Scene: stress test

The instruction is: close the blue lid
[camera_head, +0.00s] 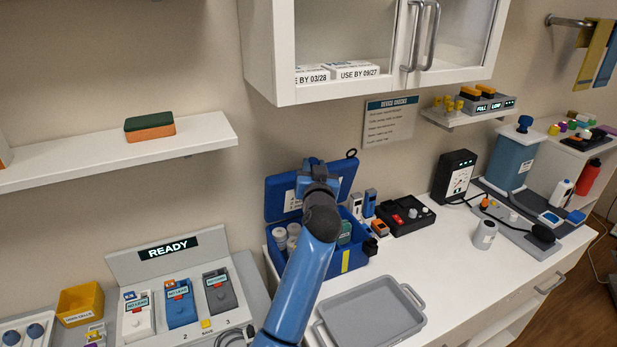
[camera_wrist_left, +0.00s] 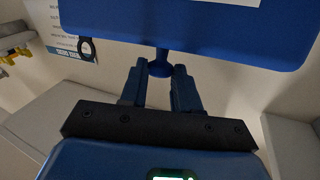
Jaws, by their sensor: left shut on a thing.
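The blue lid (camera_head: 278,203) stands raised, tilted up and back, at the rear of the open blue box (camera_head: 329,279) on the white counter. My left gripper (camera_head: 318,167) is at the lid, and my arm hides part of the lid and box. In the left wrist view the lid (camera_wrist_left: 190,28) fills the top of the picture. There the gripper (camera_wrist_left: 160,74) is shut on a blue knob (camera_wrist_left: 160,67) at the lid's edge. Pale jars (camera_head: 280,236) stand inside the box. My right gripper is not in view.
A grey tray (camera_head: 372,314) lies in front of the box. A white cabinet (camera_head: 300,55) hangs above. A READY station (camera_head: 170,262) is at the left.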

